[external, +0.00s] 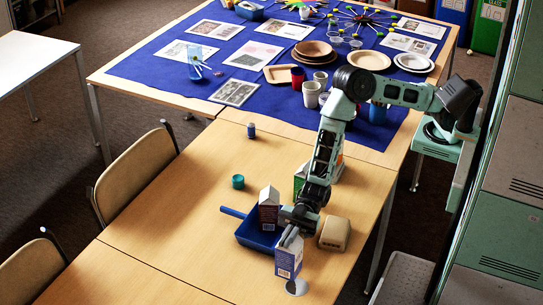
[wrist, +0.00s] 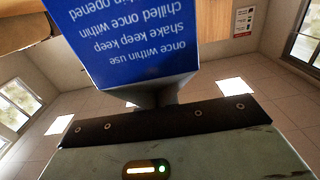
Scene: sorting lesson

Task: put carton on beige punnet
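A blue and white carton (external: 288,262) is at my gripper (external: 290,238) in the external view, near the front of the wooden table. In the wrist view the blue side of the carton (wrist: 125,45), with upside-down printed text, fills the top middle, right against my gripper. My gripper appears shut on the carton's upper part; the fingertips are mostly hidden. Whether the carton's base touches the table is hard to tell. The beige punnet (external: 335,233) sits on the table just right of my gripper, seemingly bottom up.
A blue dustpan (external: 250,236) lies left of my gripper, with a dark red and white carton (external: 268,214) at it. A green carton (external: 299,180) stands behind my arm. The table's left part is mostly clear.

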